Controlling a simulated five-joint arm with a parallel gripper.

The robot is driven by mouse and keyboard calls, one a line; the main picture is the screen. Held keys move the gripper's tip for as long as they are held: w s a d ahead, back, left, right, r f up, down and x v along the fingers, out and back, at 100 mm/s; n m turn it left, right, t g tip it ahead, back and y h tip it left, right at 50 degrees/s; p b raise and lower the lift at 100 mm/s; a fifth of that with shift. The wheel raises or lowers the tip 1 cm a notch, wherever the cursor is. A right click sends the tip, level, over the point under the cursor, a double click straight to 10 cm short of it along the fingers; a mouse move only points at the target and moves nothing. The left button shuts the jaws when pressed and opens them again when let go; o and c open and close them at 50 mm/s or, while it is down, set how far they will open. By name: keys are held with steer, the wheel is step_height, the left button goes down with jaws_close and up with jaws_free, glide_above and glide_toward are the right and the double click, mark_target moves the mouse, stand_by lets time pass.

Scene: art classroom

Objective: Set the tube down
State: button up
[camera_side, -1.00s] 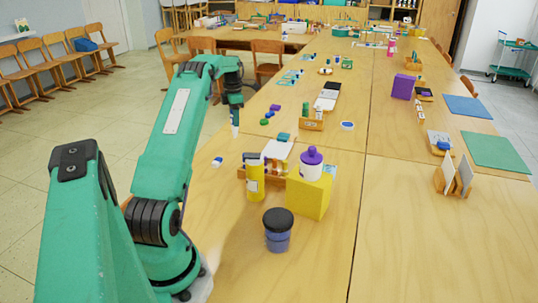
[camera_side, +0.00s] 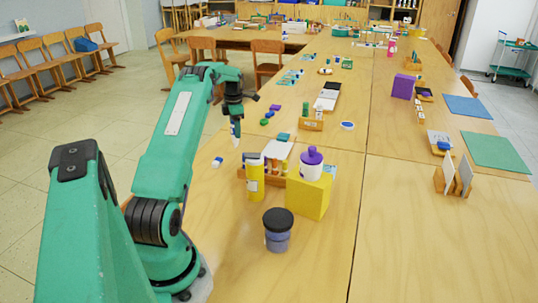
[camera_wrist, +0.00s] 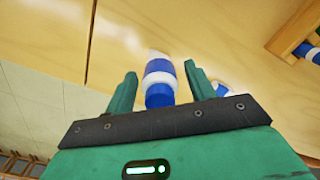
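The tube (camera_side: 235,129), white with blue bands, is upright just below my gripper (camera_side: 238,108) near the left edge of the wooden table. In the wrist view the tube (camera_wrist: 160,82) lies between the two green fingers of my gripper (camera_wrist: 161,70). A gap shows on each side of it, so the gripper is open around it and not holding it. The tube's white end points at the table top. I cannot tell for sure whether it touches the wood.
A small blue and white item (camera_side: 217,162) lies close by on the table. A wooden rack (camera_side: 264,177), a yellow bottle (camera_side: 254,182), a yellow block (camera_side: 308,196) with a purple-lidded jar (camera_side: 311,163), and a dark-lidded jar (camera_side: 278,230) stand to the right. The table edge is close.

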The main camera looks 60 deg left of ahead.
steer(key=shift+r, duration=0.2)
step_height(320, 180, up, 12)
stand_by(0.9)
stand_by(0.5)
